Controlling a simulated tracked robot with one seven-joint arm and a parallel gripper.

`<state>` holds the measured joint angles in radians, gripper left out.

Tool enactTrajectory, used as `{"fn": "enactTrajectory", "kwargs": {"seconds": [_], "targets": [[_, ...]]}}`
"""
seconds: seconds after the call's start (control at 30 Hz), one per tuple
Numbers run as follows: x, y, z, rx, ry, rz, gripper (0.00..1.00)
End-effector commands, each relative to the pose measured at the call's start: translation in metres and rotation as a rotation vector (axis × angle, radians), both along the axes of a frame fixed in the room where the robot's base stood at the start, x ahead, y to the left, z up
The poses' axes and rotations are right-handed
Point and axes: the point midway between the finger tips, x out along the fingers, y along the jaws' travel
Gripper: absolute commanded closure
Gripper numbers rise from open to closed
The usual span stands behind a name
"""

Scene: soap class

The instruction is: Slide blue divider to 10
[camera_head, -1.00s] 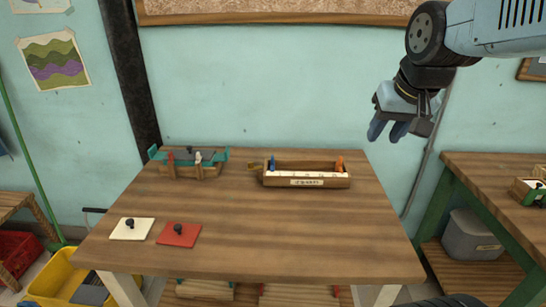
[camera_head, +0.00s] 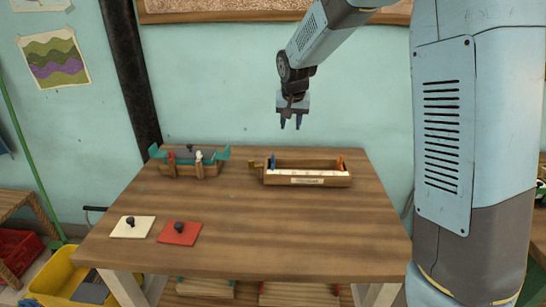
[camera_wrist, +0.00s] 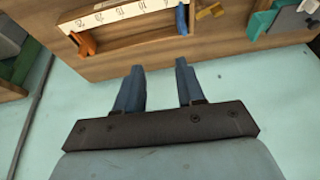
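A long wooden box (camera_head: 335,181) with a white number strip (camera_head: 310,173) stands on the table. The blue divider (camera_head: 273,161) stands near its left end, and an orange divider (camera_head: 340,162) near its right end. In the wrist view, the blue divider (camera_wrist: 181,18) is at the top, right of centre, and the orange divider (camera_wrist: 85,43) is at the upper left. The strip (camera_wrist: 118,12) appears inverted there, its small numbers partly legible. My gripper (camera_head: 291,126) hangs above the box, fingers pointing down, open and empty. Its separated fingers (camera_wrist: 158,66) also show in the wrist view, touching nothing.
A wooden rack with teal ends (camera_head: 190,165) stands left of the box. A white board (camera_head: 122,231) and a red board (camera_head: 176,236), each with a dark knob, lie at the table's front left. The wall is behind; the table's (camera_head: 300,235) front middle is clear.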

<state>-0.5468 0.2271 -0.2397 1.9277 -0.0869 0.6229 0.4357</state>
Motion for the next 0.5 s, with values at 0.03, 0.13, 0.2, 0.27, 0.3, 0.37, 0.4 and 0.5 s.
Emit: {"fn": "enactTrajectory", "kwargs": {"seconds": [0.03,0.13,0.2,0.27,0.3,0.37,0.4,0.5], "targets": [[0.01,0.013,-0.013,-0.01,0.003,0.004,0.62],[0.024,0.032,-0.03,-0.022,0.001,0.006,0.62],[0.031,0.043,-0.04,-0.027,-0.002,0.008,0.62],[0.036,0.049,-0.046,-0.031,-0.004,0.008,0.62],[0.038,0.053,-0.05,-0.034,-0.004,0.008,0.62],[0.04,0.056,-0.053,-0.035,-0.006,0.008,0.62],[0.041,0.058,-0.055,-0.036,-0.007,0.009,0.62],[0.044,0.059,-0.061,-0.037,-0.007,0.009,0.62]]}}
